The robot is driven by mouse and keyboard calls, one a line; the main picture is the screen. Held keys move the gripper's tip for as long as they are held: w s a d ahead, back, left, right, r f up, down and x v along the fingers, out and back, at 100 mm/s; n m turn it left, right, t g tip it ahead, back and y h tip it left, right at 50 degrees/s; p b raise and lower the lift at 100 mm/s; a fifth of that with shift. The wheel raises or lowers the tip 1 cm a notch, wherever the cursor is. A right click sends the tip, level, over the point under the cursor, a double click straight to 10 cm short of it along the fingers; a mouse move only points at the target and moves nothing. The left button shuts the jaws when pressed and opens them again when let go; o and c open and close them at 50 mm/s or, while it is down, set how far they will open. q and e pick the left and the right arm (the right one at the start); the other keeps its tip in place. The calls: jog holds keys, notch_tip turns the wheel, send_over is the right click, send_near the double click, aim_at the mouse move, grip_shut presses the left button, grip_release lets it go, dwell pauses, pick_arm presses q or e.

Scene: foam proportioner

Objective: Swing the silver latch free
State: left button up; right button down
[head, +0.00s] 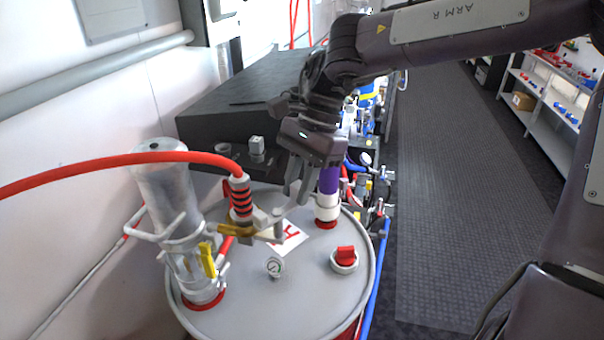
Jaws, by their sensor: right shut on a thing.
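The silver latch (278,228) shows as a small grey lever at the coupling where the red hose with black ribs (241,197) meets the drum lid. A brass-coloured lever (236,230) lies beside it. My right gripper (296,198) comes down from above, its fingers at the latch's upper end and shut on it. The fingers hide part of the latch, and its exact position is hard to make out. My left gripper is not in view.
The grey drum lid (310,290) carries a gauge (275,267), a red-topped cap (344,259) and a purple and white fitting (328,190). A clear cylinder (168,190) stands at left. A black box (250,95) is behind. The floor (450,200) at right is free.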

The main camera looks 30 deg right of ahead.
jog(key=shift+w+a+r+n+g+p, duration=0.1)
jog(key=shift+w+n+g+p, duration=0.25)
jog(key=shift+n+p, duration=0.55)
jog(key=c, duration=1.2)
grip_release()
jog(key=shift+c, duration=0.2)
